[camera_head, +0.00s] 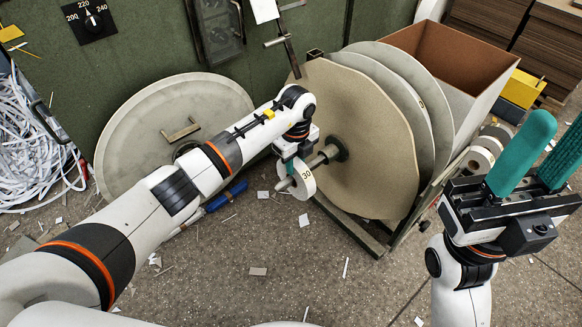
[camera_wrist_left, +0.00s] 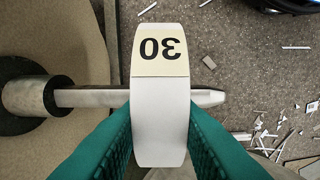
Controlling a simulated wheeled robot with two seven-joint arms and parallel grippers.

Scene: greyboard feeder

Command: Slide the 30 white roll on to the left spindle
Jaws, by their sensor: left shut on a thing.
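The 30 white roll (camera_head: 304,187) is held by my left gripper (camera_head: 293,166), whose teal fingers press on it in the left wrist view (camera_wrist_left: 160,125). Its 30 label (camera_wrist_left: 160,50) shows on the rim. The metal spindle (camera_head: 322,158) sticks out from the tan disc's dark hub. In the left wrist view the spindle (camera_wrist_left: 92,98) shows on both sides of the roll, in line with its middle, with the tip (camera_wrist_left: 210,97) at right. The roll appears to be around the spindle; its bore is hidden. My right gripper (camera_head: 535,165) is open and empty at the right.
The large tan disc (camera_head: 345,110) stands behind the spindle, with more discs and an open brown box (camera_head: 470,55) beyond. Other white rolls (camera_head: 483,158) sit at the right. A round grey cover (camera_head: 130,130) is at the left. Paper scraps litter the floor (camera_head: 270,245).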

